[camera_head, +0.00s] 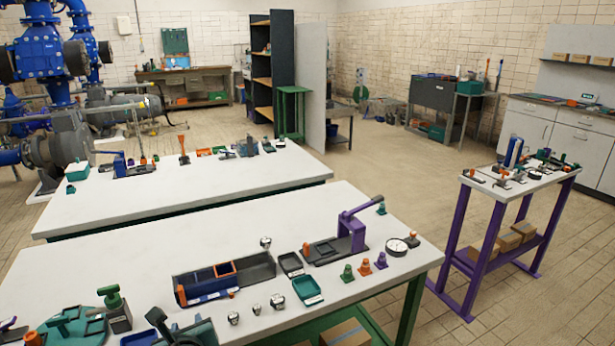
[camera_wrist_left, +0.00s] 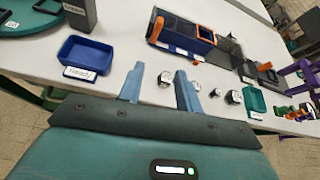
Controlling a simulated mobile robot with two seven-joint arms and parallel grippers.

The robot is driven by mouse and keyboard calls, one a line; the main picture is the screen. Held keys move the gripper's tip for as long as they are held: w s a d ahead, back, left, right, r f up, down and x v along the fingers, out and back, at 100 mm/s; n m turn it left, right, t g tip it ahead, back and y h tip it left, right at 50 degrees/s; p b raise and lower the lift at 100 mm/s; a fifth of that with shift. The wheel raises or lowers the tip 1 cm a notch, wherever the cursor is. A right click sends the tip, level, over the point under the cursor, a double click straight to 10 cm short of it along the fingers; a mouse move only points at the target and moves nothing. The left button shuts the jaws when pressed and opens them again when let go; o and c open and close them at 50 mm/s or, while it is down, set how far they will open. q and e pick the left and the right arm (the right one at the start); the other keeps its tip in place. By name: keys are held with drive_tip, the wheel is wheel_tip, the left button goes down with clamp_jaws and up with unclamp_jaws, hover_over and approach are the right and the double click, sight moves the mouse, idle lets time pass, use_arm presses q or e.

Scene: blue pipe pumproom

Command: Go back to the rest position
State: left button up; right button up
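My left gripper (camera_head: 178,326) shows at the bottom left of the head view, at the near edge of the front white table (camera_head: 110,262). White table top shows between and beyond the fingers. My right gripper is not in view.
Near the left gripper are a blue labelled tray (camera_wrist_left: 88,62), a dark holder with blue and orange bins (camera_head: 215,281), and small metal parts (camera_head: 277,301). A purple-handled press (camera_head: 352,232) stands right. A purple-legged table (camera_head: 487,240) stands apart, with open floor between.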

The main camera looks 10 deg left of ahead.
use_arm(q)
drive_tip(key=s+d+f+n+h, duration=0.4)
drive_tip(key=s+d+n, duration=0.3)
drive_tip(key=n, duration=0.6)
drive_tip(key=s+d+f+n+h, duration=0.5)
drive_tip(key=s+d+f+n, duration=0.2)
drive_tip(key=s+n, duration=0.5)
drive_tip(key=shift+s+d+n+g, duration=0.15)
drive_tip(key=shift+d+n+g, duration=0.15)
drive_tip(key=shift+n+g, duration=0.1)
